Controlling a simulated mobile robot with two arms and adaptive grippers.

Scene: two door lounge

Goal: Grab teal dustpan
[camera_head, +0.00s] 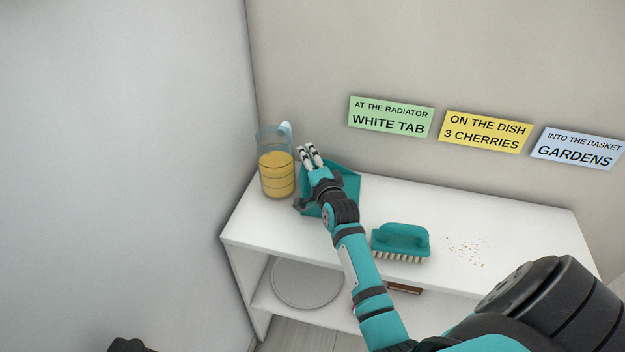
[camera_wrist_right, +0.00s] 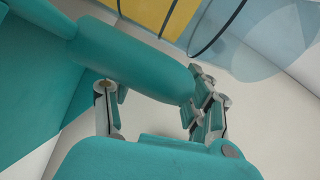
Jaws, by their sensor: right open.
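The teal dustpan (camera_head: 347,190) is on the white shelf top near its back left, partly hidden behind my right gripper and wrist. In the right wrist view, its rounded teal handle (camera_wrist_right: 135,58) runs across in front of my right gripper (camera_wrist_right: 157,108), its end between the spread fingers. The flat teal pan (camera_wrist_right: 30,95) fills the left of that view. My right gripper is open and not closed on the handle; I cannot tell whether a finger touches it. In the head view, my right gripper (camera_head: 309,155) is over the dustpan. My left gripper is not clearly seen.
A glass jug (camera_head: 276,172) with yellow contents stands close left of my right gripper. A teal brush (camera_head: 401,241) lies right of my forearm, with crumbs (camera_head: 466,251) beyond it. A round plate (camera_head: 307,284) is on the lower shelf. Walls border the left and back.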

